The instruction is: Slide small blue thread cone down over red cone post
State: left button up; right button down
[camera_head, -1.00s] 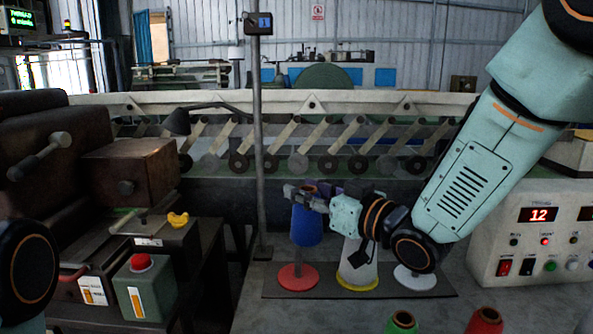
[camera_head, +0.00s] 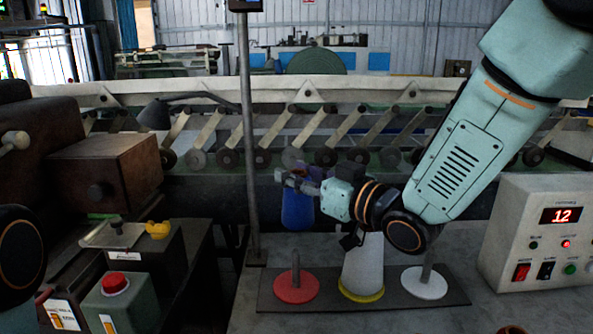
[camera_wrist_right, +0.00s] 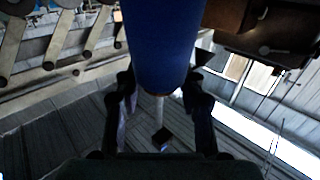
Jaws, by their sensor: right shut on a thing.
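The small blue thread cone (camera_head: 297,210) is in my right gripper (camera_head: 300,184), which is shut on it near its top. In the right wrist view the cone (camera_wrist_right: 163,50) sits between the two fingers. The red cone post (camera_head: 295,268) stands upright on a round red base at the left end of a dark board. In the head view the cone's lower end shows above the post's tip, with a gap between them. I cannot tell the depth offset well. My left gripper is out of view.
A white cone (camera_head: 362,265) stands on the yellow base right beside the red post. A white base with a bare post (camera_head: 425,281) is farther right on the dark board (camera_head: 325,302). A grey pole (camera_head: 249,150) rises just left. A control box (camera_head: 540,240) stands at the right.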

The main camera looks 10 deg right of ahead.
aim_at(307, 202)
jog(key=shift+a, duration=0.15)
notch_tip(307, 202, down, 4)
jog(key=b, duration=0.2)
jog(key=shift+f+b, duration=0.1)
jog(key=shift+b, duration=0.2)
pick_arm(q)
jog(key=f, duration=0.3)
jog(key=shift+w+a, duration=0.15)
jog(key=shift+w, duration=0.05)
pick_arm(e)
jog(key=shift+w+a+f, duration=0.15)
jog(key=shift+f, duration=0.1)
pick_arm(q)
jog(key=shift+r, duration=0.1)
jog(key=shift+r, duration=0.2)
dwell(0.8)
